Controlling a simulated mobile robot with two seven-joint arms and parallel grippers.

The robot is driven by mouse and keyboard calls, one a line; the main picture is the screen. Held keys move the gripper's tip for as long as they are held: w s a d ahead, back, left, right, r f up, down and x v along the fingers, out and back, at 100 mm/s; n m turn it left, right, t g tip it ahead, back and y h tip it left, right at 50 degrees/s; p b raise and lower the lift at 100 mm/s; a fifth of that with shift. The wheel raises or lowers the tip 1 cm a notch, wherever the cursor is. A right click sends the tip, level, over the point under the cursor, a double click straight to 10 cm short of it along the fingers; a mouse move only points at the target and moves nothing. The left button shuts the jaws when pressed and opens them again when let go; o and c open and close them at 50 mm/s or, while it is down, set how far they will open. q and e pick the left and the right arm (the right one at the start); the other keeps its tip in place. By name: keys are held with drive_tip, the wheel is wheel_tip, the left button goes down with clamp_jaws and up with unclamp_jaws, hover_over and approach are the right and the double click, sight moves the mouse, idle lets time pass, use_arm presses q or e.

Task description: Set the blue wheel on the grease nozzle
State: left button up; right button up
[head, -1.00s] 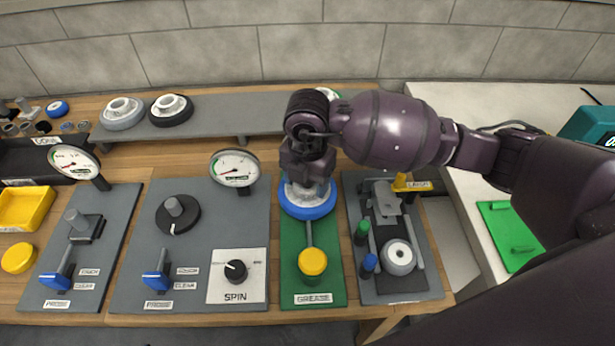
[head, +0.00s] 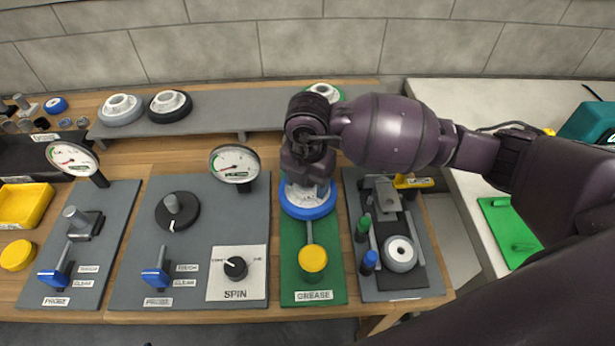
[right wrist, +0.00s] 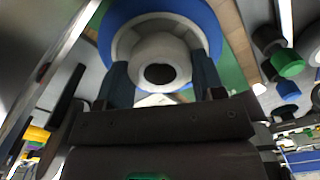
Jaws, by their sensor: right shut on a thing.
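The blue wheel (head: 307,212), with a blue rim and a pale hub, is over the back part of the green plate labelled GREASE (head: 297,265). My right gripper (head: 308,180) is above it, shut on its hub. In the right wrist view the hub of the blue wheel (right wrist: 160,50) sits between the two fingers of my right gripper (right wrist: 162,72). The grease nozzle cannot be seen under the wheel, so I cannot tell whether the wheel touches it. My left gripper is not in view.
A yellow-topped knob (head: 313,259) stands at the front of the green plate. To the right, a grey plate carries green and blue pegs (head: 369,262) and a small white wheel (head: 400,253). A raised grey shelf (head: 225,118) with other wheels runs behind.

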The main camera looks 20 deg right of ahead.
drive_tip(key=shift+f, duration=0.3)
drive_tip(key=o, duration=1.2)
drive_tip(key=shift+o, duration=0.2)
wheel_tip(320, 180, up, 11)
drive_tip(key=p, duration=0.1)
drive_tip(key=shift+p, duration=0.3)
drive_tip(key=shift+f, duration=0.15)
